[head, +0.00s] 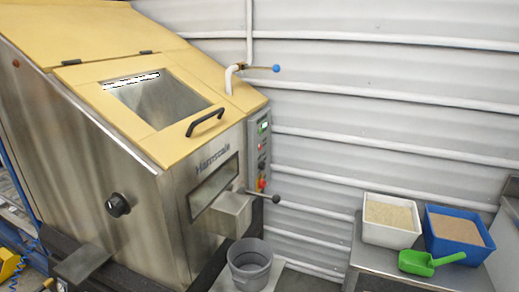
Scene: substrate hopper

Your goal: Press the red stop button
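The red stop button (262,184) seems to be the small red spot low on the grey control panel (258,142), on the right side face of the steel hopper. It is small in the head view, and its exact shape is hard to tell. A lever with a dark ball knob (276,199) sticks out just below the button. Neither of my grippers is in view.
A grey bucket (250,268) stands below the hopper's spout (232,213). To the right, a metal table (375,266) bears a white bin (391,239), a blue bin (471,257) and a green scoop (427,264). A blue-ended valve handle (276,68) is above the panel.

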